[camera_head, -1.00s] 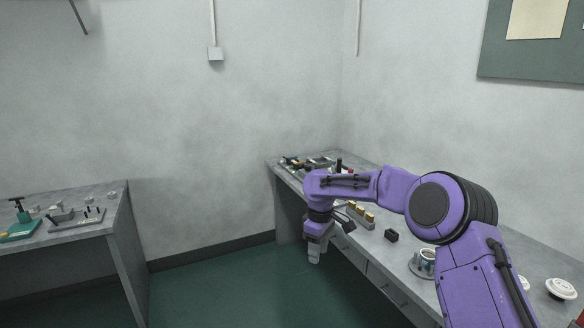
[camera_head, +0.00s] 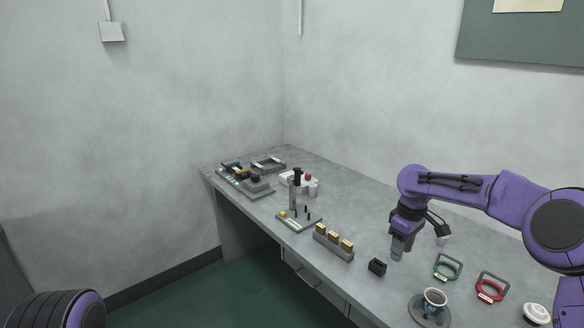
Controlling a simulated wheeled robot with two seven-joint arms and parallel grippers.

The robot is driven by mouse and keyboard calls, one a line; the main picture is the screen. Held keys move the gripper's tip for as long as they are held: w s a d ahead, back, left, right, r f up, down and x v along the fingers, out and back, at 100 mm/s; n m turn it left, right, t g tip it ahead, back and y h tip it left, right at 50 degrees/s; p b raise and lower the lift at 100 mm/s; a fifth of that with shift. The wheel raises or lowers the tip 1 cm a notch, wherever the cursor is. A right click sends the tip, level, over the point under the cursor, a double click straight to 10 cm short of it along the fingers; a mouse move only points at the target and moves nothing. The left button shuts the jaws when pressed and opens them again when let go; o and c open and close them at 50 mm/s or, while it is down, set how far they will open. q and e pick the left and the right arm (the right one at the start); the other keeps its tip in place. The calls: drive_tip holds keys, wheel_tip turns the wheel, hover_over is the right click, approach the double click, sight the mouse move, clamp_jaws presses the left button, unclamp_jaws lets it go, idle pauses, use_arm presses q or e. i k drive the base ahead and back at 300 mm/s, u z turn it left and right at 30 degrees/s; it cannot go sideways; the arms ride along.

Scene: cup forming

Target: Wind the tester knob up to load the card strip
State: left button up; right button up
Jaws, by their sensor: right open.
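A small device (camera_head: 296,219) stands on the bench, with a flat grey base, thin dark pins and a tall post with a black top (camera_head: 297,174). It may be the tester with its knob, but it is too small to tell for sure. I cannot make out a card strip. My right gripper (camera_head: 397,254) is open and points down over the bench, to the right of that device and apart from it. No object shows in its jaws. My left gripper is out of view; only part of my left arm shows at the lower left.
The grey bench (camera_head: 360,208) runs along the right wall. On it are a grey block with brass pieces (camera_head: 333,242), a small black block (camera_head: 377,267), a cup (camera_head: 434,300), green (camera_head: 447,267) and red (camera_head: 491,287) frames, and a white lid (camera_head: 536,314). A white unit with a red button (camera_head: 308,180) stands behind.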

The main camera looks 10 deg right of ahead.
sight(254, 178)
drive_tip(key=z, duration=0.05)
drive_tip(key=i, duration=1.15)
drive_tip(key=u, duration=0.55)
drive_tip(key=i, duration=0.85)
drive_tip(key=u, duration=0.4)
